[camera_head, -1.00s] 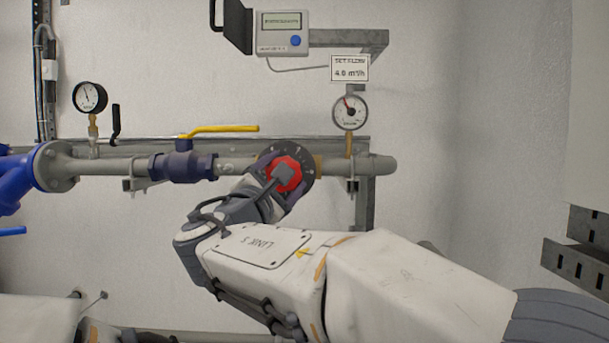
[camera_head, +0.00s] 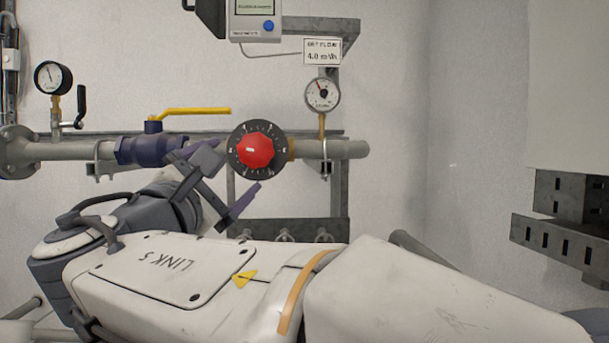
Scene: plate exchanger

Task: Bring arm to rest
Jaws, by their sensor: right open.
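My right arm spans the lower part of the head view, coming in from the right. Its gripper (camera_head: 236,173) is open and empty, with its two dark fingers spread. It is just left of and below the red knob (camera_head: 257,151) on its black numbered dial (camera_head: 235,134). The knob shows whole, and nothing holds it. My left gripper is not in view.
A grey pipe (camera_head: 345,149) runs along the wall with a blue valve and yellow lever (camera_head: 190,111). A meter box (camera_head: 254,20) is above. A slotted metal rail (camera_head: 562,240) juts in at right.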

